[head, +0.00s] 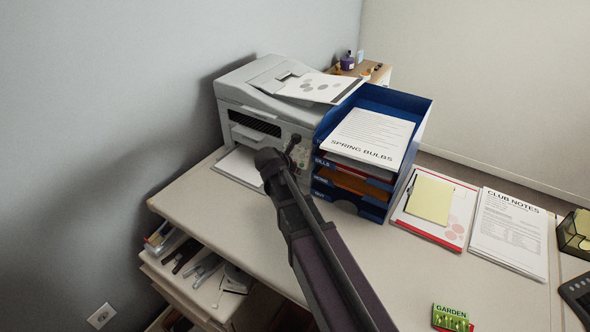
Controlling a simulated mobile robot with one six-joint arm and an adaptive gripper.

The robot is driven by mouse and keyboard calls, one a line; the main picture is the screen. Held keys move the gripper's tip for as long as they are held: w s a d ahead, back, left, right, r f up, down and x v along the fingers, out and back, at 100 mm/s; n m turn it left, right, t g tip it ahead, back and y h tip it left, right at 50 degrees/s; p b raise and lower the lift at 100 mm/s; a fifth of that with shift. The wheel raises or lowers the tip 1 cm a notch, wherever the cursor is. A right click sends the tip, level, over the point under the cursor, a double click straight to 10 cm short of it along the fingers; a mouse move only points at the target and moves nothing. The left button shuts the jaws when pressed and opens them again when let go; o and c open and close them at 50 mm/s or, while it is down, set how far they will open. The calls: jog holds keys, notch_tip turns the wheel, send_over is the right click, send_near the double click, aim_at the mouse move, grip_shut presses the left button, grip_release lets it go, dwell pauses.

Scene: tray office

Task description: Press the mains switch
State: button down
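A grey-white printer (262,92) stands at the back left of the desk, against the wall. A panel with small buttons shows on its front, partly behind my arm. I cannot make out a mains switch; it may be hidden or too small to tell. My arm reaches up from the bottom edge to the printer's front. The dark end of my gripper (293,146) shows just past the wrist, close to the button panel. I cannot tell whether it touches the panel, or whether its fingers are open or shut.
A blue letter tray stack (423,112) with papers stands right of the printer, close to my arm. Papers (510,228) and a green seed packet (452,318) lie on the desk. A lower shelf (196,308) holds stationery. A wall socket (101,316) is at lower left.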

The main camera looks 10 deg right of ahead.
jog(key=shift+w+a+r, duration=0.1)
jog(key=shift+w+r, duration=0.5)
jog(key=shift+w, duration=0.1)
jog(key=shift+a, duration=0.1)
jog(key=shift+s+a+f, duration=0.1)
jog(key=shift+s+a, duration=0.1)
jog(key=shift+s, duration=0.1)
jog(key=s, duration=0.1)
jog(key=s+a, duration=0.1)
jog(key=s+a+p, duration=0.1)
jog(key=s, duration=0.1)
jog(key=shift+a+r, duration=0.1)
jog(key=shift+r, duration=0.3)
jog(key=p+v, duration=0.6)
jog(key=v, duration=0.2)
jog(key=shift+r+p, duration=0.3)
jog(key=shift+r, duration=0.2)
